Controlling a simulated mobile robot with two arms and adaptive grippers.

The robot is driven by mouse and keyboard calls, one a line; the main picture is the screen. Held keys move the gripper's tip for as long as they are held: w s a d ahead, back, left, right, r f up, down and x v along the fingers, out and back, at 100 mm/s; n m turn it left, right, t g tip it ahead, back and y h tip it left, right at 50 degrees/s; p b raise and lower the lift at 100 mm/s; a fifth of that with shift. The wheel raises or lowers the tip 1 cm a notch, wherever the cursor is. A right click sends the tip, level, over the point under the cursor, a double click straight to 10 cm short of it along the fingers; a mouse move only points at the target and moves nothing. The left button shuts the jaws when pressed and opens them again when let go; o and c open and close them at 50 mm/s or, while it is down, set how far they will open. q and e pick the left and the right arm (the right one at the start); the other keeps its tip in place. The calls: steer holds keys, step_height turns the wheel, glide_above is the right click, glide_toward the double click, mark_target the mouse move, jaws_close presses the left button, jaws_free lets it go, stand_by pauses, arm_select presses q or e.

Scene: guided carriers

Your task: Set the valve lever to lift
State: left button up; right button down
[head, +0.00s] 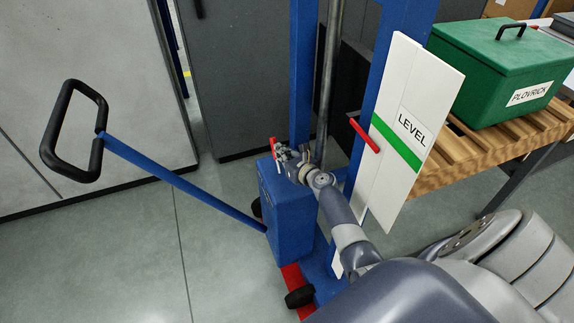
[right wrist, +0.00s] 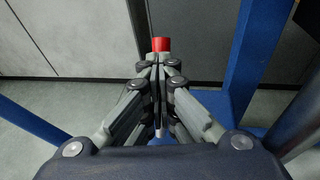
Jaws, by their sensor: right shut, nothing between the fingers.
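A blue stacker with a long tow handle (head: 150,165) stands in the middle of the head view. The valve lever (head: 273,147) is a small red piece at the top of its blue pump box (head: 286,208). Its red end (right wrist: 160,44) also shows in the right wrist view, just beyond my fingertips. My right gripper (head: 280,154) is shut and empty, close beside the lever. It also shows in the right wrist view (right wrist: 159,62). Whether it touches the lever I cannot tell; the gripper hides part of it. My left gripper is not in view.
A white board (head: 420,92) with a green band marked LEVEL stands right of the mast, a red pointer (head: 365,136) at its edge. A green box (head: 480,75) labelled PLOVRICK sits on a slatted wooden deck (head: 450,170). Grey floor (head: 120,260) is clear at left.

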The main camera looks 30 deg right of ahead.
steer(key=shift+w+d+r, duration=0.1)
steer(key=shift+w+r, duration=0.1)
steer(key=shift+r, duration=0.1)
steer(key=v, duration=1.2)
steer(key=shift+s+f, duration=0.2)
